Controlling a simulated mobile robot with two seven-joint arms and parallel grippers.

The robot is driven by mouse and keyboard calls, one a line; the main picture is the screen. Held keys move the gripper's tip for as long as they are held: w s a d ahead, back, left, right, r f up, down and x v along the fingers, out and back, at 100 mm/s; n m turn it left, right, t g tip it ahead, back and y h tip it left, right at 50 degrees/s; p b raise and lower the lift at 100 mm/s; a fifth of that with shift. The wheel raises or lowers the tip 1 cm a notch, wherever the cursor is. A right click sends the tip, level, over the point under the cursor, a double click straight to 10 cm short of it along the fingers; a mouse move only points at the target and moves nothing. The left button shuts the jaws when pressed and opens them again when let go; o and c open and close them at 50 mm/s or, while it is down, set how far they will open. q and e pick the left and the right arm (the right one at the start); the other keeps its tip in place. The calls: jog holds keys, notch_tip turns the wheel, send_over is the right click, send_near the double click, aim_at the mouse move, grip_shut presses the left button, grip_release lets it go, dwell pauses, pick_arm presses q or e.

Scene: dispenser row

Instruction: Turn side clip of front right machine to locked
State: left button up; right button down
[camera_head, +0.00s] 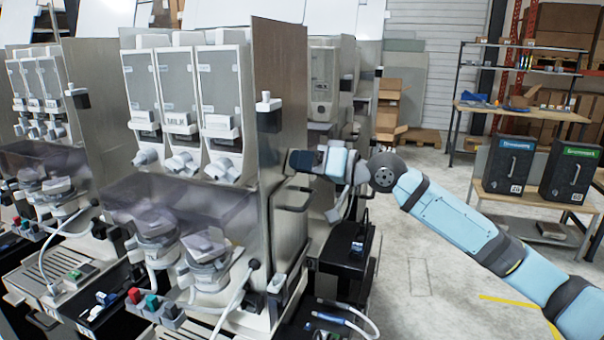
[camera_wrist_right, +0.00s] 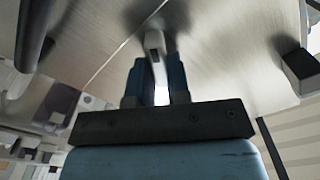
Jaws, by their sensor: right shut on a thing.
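The front right machine (camera_head: 200,110) stands in the middle of the head view, with several canisters on its front and a metal side panel. My right gripper (camera_head: 300,160) reaches in from the right to that side panel. In the right wrist view its two fingers (camera_wrist_right: 157,82) are closed around a light grey clip (camera_wrist_right: 153,42) on the panel. In the head view this clip is hidden by the gripper, so I cannot tell its locked position. My left gripper is not in view.
A black block with a white top (camera_head: 268,112) sticks out of the side panel above the gripper. A black box (camera_head: 350,250) stands low to the right. Another machine (camera_head: 45,110) is at left. Open floor (camera_head: 430,240) lies right.

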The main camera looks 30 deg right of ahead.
pick_arm(q)
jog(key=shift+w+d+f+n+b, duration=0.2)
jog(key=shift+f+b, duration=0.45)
jog(key=shift+b, duration=0.3)
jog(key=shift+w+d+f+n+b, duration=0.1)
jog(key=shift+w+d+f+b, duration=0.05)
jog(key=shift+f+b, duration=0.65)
pick_arm(e)
jog(key=shift+w+d+f+n, duration=0.1)
jog(key=shift+w+d+n, duration=0.05)
jog(key=shift+n, duration=1.45)
jog(key=shift+w+d+f+n, duration=0.1)
jog(key=shift+n, duration=1.5)
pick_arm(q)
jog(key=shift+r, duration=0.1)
pick_arm(e)
jog(key=c, duration=1.1)
grip_release()
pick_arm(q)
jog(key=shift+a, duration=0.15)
pick_arm(e)
jog(key=shift+r, duration=0.1)
jog(key=shift+s, duration=0.1)
